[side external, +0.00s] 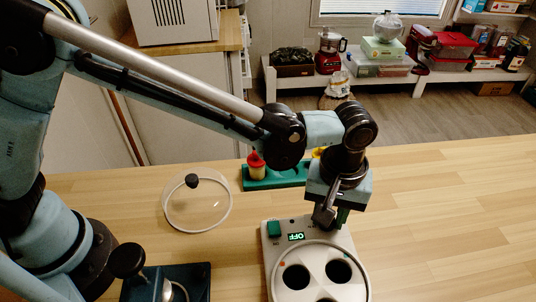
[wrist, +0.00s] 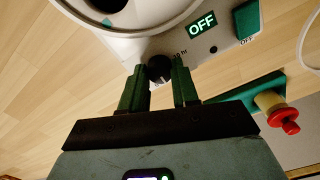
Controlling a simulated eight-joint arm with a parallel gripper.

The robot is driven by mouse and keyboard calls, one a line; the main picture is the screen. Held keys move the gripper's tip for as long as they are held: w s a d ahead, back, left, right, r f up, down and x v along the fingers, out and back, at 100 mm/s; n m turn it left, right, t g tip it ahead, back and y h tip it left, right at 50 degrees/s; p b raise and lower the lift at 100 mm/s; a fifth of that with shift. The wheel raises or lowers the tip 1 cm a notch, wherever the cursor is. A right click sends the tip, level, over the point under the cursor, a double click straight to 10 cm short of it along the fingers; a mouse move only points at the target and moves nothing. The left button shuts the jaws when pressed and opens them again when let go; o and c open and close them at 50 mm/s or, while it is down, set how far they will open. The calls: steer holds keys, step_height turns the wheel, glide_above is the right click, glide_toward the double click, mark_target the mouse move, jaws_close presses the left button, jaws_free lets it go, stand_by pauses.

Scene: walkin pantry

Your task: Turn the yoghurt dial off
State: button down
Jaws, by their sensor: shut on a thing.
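The yoghurt maker (side external: 268,255) is a white unit with a round, welled top near the front of the counter. It also shows at the top of the wrist view (wrist: 215,48). Its small display (side external: 296,237) reads OFF, also legible in the wrist view (wrist: 202,25). The black dial (wrist: 159,69) sits on the panel beside the display. My gripper (wrist: 160,80) has its green fingers either side of the dial and is shut on it. In the side view my gripper (side external: 328,217) points down at the panel and hides the dial.
A green switch (side external: 274,229) is left of the display. A clear lid with a black knob (side external: 196,202) lies on the counter at left. A green tray (side external: 285,180) with a red-topped bottle (side external: 256,165) stands behind the maker. The counter at right is clear.

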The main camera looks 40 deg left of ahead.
steer(key=m, duration=0.4)
steer(key=shift+m, duration=0.3)
steer(key=m, duration=0.4)
steer(key=shift+m, duration=0.3)
steer(key=m, duration=0.4)
steer(key=shift+m, duration=2.4)
steer(key=c, duration=0.8)
jaws_free()
steer(key=shift+c, duration=0.2)
